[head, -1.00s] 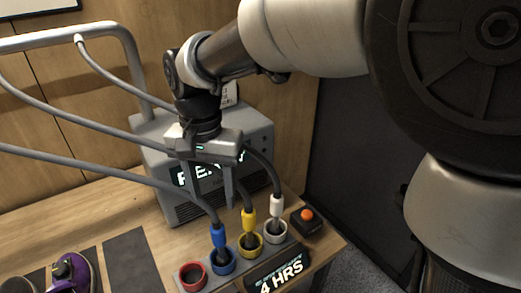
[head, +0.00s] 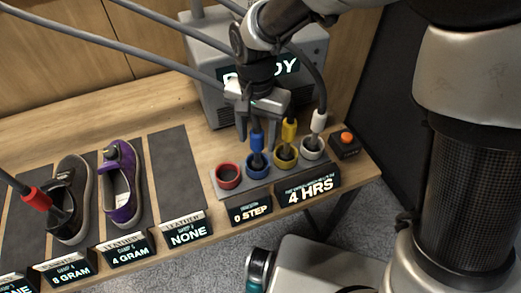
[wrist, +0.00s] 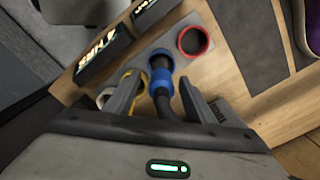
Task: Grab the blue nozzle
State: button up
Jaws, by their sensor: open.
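The blue nozzle (head: 257,143) stands upright in the blue ring holder (head: 257,168) on the grey holder block, with its grey hose rising behind my gripper. My gripper (head: 258,135) is pointed down over it, its fingers open on either side of the hose and nozzle. In the wrist view the blue nozzle (wrist: 161,84) lies between the two open fingertips (wrist: 160,95), and I cannot tell whether either finger touches it. The yellow nozzle (head: 289,130) sits in its holder just to the right, partly behind a finger in the wrist view.
The white nozzle (head: 318,121) and an orange button box (head: 345,141) are further right. The red ring holder (head: 228,175) is empty. The grey machine (head: 213,62) is behind.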

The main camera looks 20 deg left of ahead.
aim_at(257, 150)
notch_tip(257, 150, down, 4)
jog(key=shift+w+a+f, duration=0.1)
jog(key=shift+w+f, duration=0.05)
grip_shut()
